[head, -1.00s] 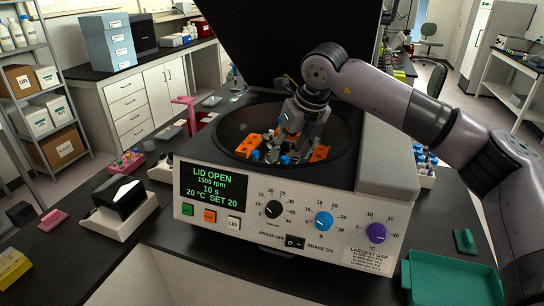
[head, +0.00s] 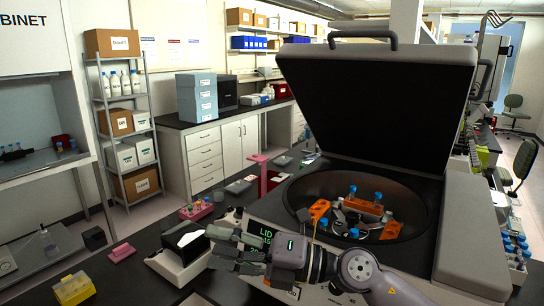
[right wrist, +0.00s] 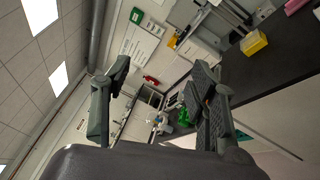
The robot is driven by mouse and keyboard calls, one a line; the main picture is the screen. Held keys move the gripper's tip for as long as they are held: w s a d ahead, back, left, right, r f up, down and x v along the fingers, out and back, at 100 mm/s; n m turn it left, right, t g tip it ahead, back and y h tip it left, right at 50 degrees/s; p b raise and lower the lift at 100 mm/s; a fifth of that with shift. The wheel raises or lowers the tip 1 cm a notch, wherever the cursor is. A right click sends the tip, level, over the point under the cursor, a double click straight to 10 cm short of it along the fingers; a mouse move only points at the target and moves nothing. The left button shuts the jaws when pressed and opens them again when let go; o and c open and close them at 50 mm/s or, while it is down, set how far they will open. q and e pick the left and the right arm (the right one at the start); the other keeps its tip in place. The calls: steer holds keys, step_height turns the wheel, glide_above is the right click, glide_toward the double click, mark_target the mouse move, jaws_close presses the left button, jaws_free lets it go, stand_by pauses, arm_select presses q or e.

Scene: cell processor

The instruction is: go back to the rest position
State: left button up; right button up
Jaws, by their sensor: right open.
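My right gripper (head: 222,250) is open and empty in the head view. It points left, in front of the centrifuge's front panel, and its arm comes in from the lower right. In the right wrist view its two fingers (right wrist: 160,80) are spread apart with nothing between them. The centrifuge (head: 472,225) stands with its lid (head: 375,105) raised. Orange buckets (head: 364,207) and blue-capped tubes show in its bowl, clear of the gripper. The arm hides much of the front panel. My left gripper is not in view.
A black-and-white device (head: 182,246) stands on the bench just left of the gripper. A pink tube rack (head: 197,211) is behind it, and a yellow box (head: 73,289) is at the lower left. A rack of blue-capped tubes (head: 516,250) stands right of the centrifuge.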

steer(key=w+d+f+m+t+h, duration=0.15)
steer(key=d+m+t+h, duration=0.25)
steer(key=d+m+t, duration=0.5)
steer(key=w+d+m+t+h, duration=0.35)
steer(key=m+t, duration=0.45)
steer(key=m, duration=0.4)
steer(key=s+d+f+m+g+h, duration=0.3)
steer(key=d+f+m+h, duration=0.3)
steer(key=f, duration=0.4)
steer(key=s+d+f+m+g+h, duration=0.3)
steer(key=d+f+m+h, duration=0.25)
steer(key=f, duration=0.45)
steer(key=s+d+f+m+g, duration=0.2)
steer(key=s+f+g, duration=0.3)
steer(key=s+f, duration=0.5)
steer(key=s+d+f+m+g, duration=0.1)
steer(key=s+d+f+g, duration=0.35)
steer(key=s, duration=0.85)
step_height(320, 180, down, 28)
steer(key=a+g+b, duration=0.2)
steer(key=b, duration=0.1)
steer(key=s+d+f+g+b, duration=0.1)
steer(key=s+d+f+b, duration=0.2)
steer(key=s+f, duration=1.5)
step_height(320, 180, down, 4)
steer(key=shift+s+d+r+b, duration=0.1)
steer(key=shift+s+d+b, duration=0.05)
steer(key=shift+b, duration=0.2)
steer(key=shift+g, duration=0.25)
